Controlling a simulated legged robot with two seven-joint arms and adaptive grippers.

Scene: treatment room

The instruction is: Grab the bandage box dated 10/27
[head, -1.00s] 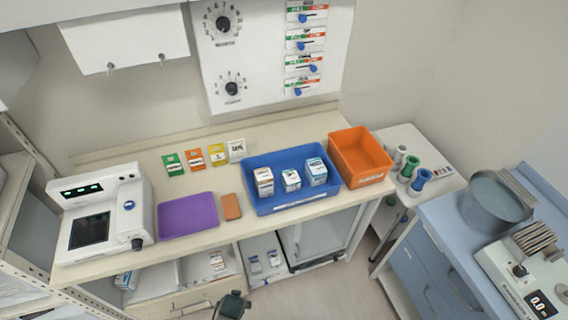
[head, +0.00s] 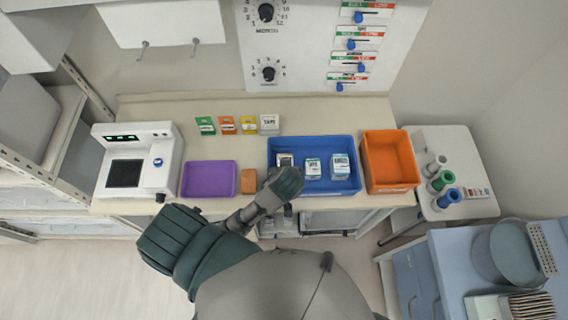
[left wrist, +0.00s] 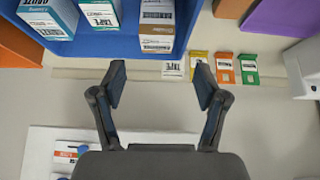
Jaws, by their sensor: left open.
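Three bandage boxes stand in a row in the blue bin (head: 314,188): a left box (head: 285,158), a middle box (head: 312,167) and a right box (head: 340,165). Their dates are too small to read. My left gripper (head: 287,182) is at the bin's front left, over the lower part of the left box. In the left wrist view the gripper (left wrist: 160,82) is open and empty, and the left box (left wrist: 157,22), middle box (left wrist: 100,12) and right box (left wrist: 46,14) show at the top, beyond the fingertips. My right gripper is out of view.
An orange bin (head: 389,160) stands right of the blue bin. A purple tray (head: 208,179), an orange-brown block (head: 248,181) and a white device (head: 138,162) are to the left. Several small cards (head: 227,125) stand behind. Bare counter (head: 330,115) lies behind the bins.

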